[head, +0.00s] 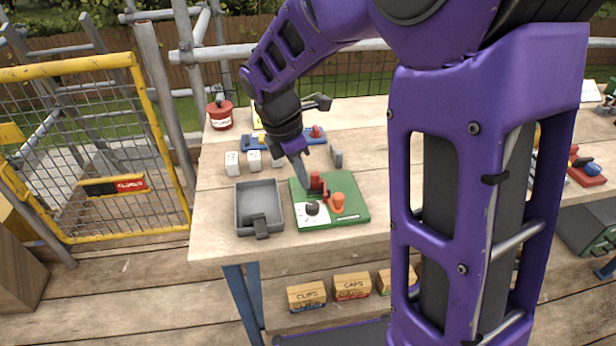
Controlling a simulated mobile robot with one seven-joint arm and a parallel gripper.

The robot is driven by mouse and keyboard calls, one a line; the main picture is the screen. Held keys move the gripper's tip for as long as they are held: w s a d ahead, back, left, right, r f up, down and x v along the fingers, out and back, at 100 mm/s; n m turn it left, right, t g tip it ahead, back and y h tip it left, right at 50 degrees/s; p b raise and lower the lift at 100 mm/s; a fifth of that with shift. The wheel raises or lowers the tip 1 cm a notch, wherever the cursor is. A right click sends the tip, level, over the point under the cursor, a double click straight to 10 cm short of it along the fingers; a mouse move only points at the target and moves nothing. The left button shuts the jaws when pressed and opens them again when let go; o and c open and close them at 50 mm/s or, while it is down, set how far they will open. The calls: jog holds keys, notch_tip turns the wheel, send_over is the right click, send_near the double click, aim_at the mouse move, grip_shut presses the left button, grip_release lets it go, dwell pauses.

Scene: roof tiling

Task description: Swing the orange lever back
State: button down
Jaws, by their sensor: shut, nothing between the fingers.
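A green board (350,190) lies on the wooden table. The orange lever (338,203) stands on its right half, near a black knob (312,208) on a white dial plate. A red part (318,187) sits on the board toward the back. My gripper (304,183) points down over the board's back left part, close to the red part and behind the orange lever. Its fingers are shut with nothing held. I cannot tell whether the fingertips touch the red part. The orange lever is apart from them.
A grey tray (243,220) lies left of the board. White blocks (232,163), a red pot (220,116) and a blue rail (228,143) stand behind. A yellow gate (70,68) is at the left. My purple arm hides the table's middle right.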

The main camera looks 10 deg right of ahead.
aim_at(314, 210)
jog(key=b+x, duration=0.1)
jog(key=x, duration=0.6)
jog(key=shift+f+b, duration=0.3)
jog(key=shift+f, duration=0.1)
jog(key=d, duration=0.2)
jog(key=shift+w+d, duration=0.25)
jog(key=shift+w, duration=0.1)
jog(key=shift+w+d, duration=0.2)
jog(key=shift+d, duration=0.5)
